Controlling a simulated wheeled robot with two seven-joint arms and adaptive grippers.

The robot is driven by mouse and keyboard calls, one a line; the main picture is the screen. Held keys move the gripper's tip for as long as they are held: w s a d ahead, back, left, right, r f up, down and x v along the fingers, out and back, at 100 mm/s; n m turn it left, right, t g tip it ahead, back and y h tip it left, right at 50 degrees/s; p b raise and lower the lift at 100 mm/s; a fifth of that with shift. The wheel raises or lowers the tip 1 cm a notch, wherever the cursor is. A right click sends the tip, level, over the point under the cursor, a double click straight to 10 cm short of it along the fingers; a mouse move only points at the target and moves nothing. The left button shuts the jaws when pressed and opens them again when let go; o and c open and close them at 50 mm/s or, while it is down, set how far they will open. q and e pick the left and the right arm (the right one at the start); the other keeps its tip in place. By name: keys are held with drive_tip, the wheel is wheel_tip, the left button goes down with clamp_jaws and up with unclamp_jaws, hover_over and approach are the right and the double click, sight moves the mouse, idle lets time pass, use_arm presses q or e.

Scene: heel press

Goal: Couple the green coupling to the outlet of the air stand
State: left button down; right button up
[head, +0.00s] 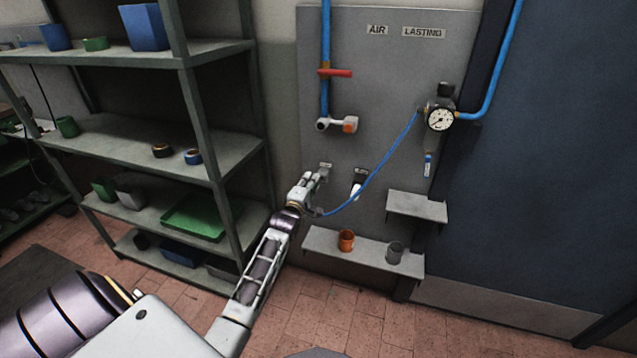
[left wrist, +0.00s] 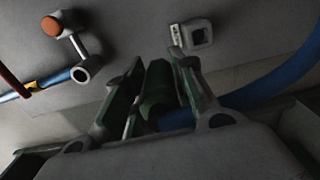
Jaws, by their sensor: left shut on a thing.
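My left gripper (head: 314,180) is in front of the grey wall panel, below the pipe outlet. In the left wrist view its fingers (left wrist: 160,85) are shut on the green coupling (left wrist: 158,83). A blue hose (left wrist: 178,121) runs from the coupling's near end. In the head view the coupling is hidden by the gripper. The air stand's outlet (head: 322,125) is a pale fitting with an orange knob (head: 350,125) at the foot of a blue pipe. The outlet also shows at upper left in the left wrist view (left wrist: 81,74), apart from the coupling. My right gripper is not in view.
The blue hose (head: 388,161) rises right to a gauge (head: 440,118). A red valve handle (head: 336,72) crosses the pipe. A white-and-black item (head: 356,190) hangs beside the gripper. A low shelf (head: 325,245) holds an orange cup (head: 346,240) and a grey cup (head: 395,252). Metal shelving (head: 232,140) stands left.

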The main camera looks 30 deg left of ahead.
use_arm(q)
wheel_tip(320, 180, up, 17)
drive_tip(key=p, duration=1.5)
drive_tip(key=shift+p, duration=0.3)
idle(1.1)
drive_tip(key=shift+b+x, duration=0.8)
drive_tip(key=shift+x, duration=1.7)
drive_tip(key=shift+f+p, duration=0.15)
drive_tip(key=shift+p, duration=0.4)
idle(1.3)
